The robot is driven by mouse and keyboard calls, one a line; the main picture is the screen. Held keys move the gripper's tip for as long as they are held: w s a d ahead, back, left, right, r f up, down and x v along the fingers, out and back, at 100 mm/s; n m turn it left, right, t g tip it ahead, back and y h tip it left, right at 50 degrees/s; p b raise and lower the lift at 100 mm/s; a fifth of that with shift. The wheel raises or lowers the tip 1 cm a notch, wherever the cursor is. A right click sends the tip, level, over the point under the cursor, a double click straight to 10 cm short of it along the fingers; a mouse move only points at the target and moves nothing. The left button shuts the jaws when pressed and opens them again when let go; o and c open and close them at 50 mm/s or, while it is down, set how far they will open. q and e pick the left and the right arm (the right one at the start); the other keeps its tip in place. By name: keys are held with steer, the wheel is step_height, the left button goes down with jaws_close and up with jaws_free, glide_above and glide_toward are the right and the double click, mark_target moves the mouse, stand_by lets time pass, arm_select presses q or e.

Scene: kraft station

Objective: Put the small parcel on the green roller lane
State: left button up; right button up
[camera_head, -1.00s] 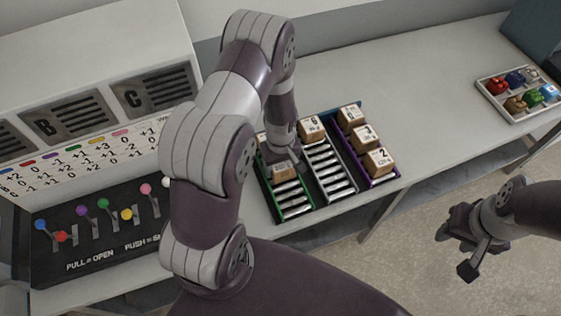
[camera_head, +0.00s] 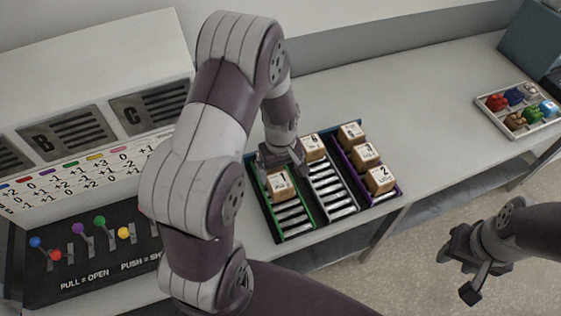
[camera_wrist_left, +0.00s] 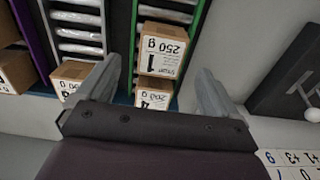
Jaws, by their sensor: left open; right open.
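A cardboard parcel marked 1, 250 g (camera_head: 279,185), sits on the green roller lane (camera_head: 292,222), upright between its rails. It also shows in the left wrist view (camera_wrist_left: 163,46), with a parcel marked 4 (camera_wrist_left: 153,94) behind it in the same lane. My left gripper (camera_head: 283,156) is open and empty, just behind and above parcel 1. Its two fingers (camera_wrist_left: 152,88) stand apart on either side of the lane in the wrist view. I cannot tell from size alone which parcel is the small one. My right gripper (camera_head: 466,272) is open, empty, off the table's front edge.
A parcel marked 6 (camera_head: 313,147) sits in the middle grey lane. Several parcels, including one marked 2 (camera_head: 381,179), fill the purple lane. A lever panel (camera_head: 85,255) stands left. A tray of coloured pieces (camera_head: 520,128) lies far right. The table between is clear.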

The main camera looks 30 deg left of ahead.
mark_target(282, 184)
arm_select(q)
step_height(282, 184, up, 6)
steer(key=m, duration=0.1)
steer(key=s+d+r+m+t+b, duration=0.1)
steer(key=s+d+r+m+b, duration=0.1)
steer(key=s+d+m, duration=0.3)
steer(key=s+r+m, duration=0.1)
steer(key=s+m, duration=0.3)
steer(key=shift+d, duration=0.15)
stand_by(0.5)
